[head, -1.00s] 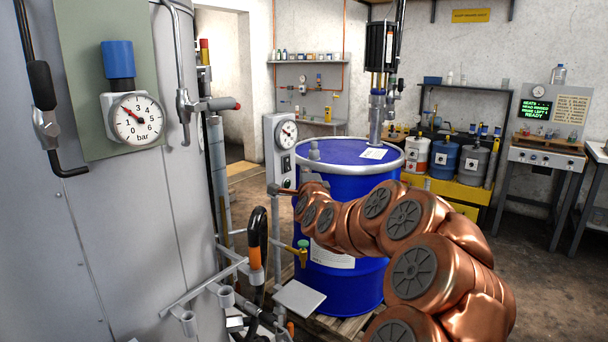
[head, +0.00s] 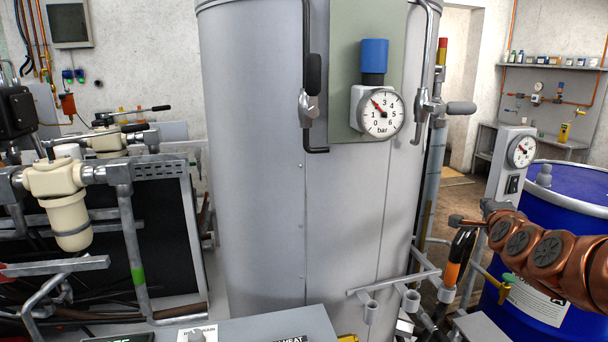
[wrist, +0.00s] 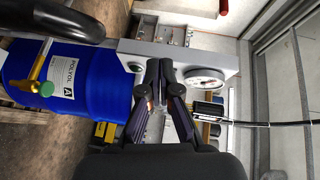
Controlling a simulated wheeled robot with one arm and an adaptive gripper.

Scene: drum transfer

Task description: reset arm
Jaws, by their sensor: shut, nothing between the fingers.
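My gripper (wrist: 160,68) shows in the wrist view with its two dark fingers together and nothing between them. A grey panel with a round white gauge (wrist: 206,80) lies just beyond the fingertips. I cannot tell whether they touch it. In the head view my copper-coloured arm comes in from the right edge and ends in front of the grey gauge panel (head: 508,165). The gripper itself cannot be made out clearly there. The blue drum (head: 565,200) stands behind the arm, partly hidden and cut off by the edge. It also shows in the wrist view (wrist: 100,92), with a white label.
A large grey tank (head: 255,190) with a pressure gauge (head: 381,113) fills the middle of the head view. Pipework with a cream filter housing (head: 58,190) stands at left. A pipe bracket (head: 395,285) and an orange-banded black hose (head: 457,262) are close to the arm.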

